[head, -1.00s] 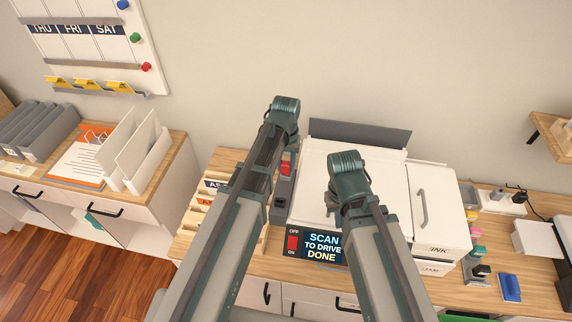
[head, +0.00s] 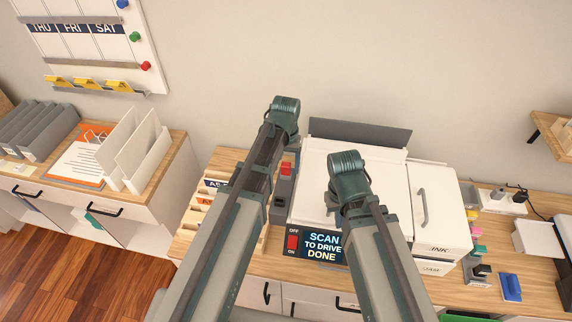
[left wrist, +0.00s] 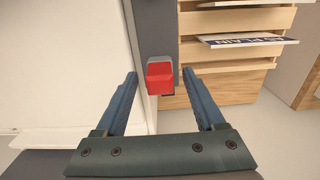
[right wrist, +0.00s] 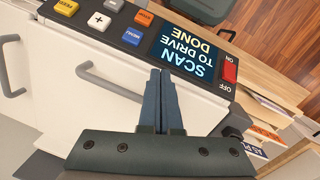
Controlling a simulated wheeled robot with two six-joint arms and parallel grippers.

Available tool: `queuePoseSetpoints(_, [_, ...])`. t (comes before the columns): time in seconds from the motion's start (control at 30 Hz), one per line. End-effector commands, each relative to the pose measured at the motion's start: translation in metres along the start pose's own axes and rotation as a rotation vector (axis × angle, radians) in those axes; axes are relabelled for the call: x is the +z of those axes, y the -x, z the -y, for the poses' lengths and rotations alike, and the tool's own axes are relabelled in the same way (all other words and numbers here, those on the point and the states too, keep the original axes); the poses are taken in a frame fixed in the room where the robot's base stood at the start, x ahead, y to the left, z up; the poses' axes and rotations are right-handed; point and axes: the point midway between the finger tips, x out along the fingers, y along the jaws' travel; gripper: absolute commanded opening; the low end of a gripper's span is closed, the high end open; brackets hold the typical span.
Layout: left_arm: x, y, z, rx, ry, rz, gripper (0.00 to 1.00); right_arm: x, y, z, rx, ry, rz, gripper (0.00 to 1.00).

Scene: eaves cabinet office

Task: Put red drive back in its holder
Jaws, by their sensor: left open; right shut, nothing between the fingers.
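The red drive (head: 287,168) stands at the upper end of a narrow grey panel (head: 283,190) beside the white scanner (head: 315,170). In the left wrist view, the red drive (left wrist: 160,74) shows between the spread fingers of my left gripper (left wrist: 160,72), with space on both sides. That gripper is open and empty; contact is not visible. My right gripper (right wrist: 161,72) is shut and empty, in front of the scanner's panel in its view. In the head view both grippers' fingertips are hidden by my arms. I cannot tell for certain which object is the holder.
The scanner display (head: 322,246) reads "SCAN TO DRIVE DONE", with a red switch beside it. A wooden paper sorter (head: 196,218) stands left of the grey panel. On the right of the counter are a blue item (head: 510,287) and a small grey stand (head: 476,270).

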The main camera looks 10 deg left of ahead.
Motion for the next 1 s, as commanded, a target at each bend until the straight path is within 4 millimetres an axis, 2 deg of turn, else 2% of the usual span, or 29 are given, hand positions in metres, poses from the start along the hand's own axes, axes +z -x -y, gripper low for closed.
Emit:
queuePoseSetpoints(0.27, [0.000, 0.033, 0.000, 0.000, 0.000, 0.000, 0.71, 0.002, 0.033, -0.003, -0.001, -0.006, 0.000, 0.00])
queuePoseSetpoints(0.8, [0.000, 0.116, 0.000, 0.000, 0.000, 0.000, 0.71, 0.007, 0.115, -0.011, -0.003, -0.012, 0.002, 0.00])
queuePoseSetpoints(1.0, [0.000, 0.134, 0.000, 0.000, 0.000, 0.000, 0.71, 0.009, 0.133, -0.012, -0.003, -0.009, 0.003, 0.00])
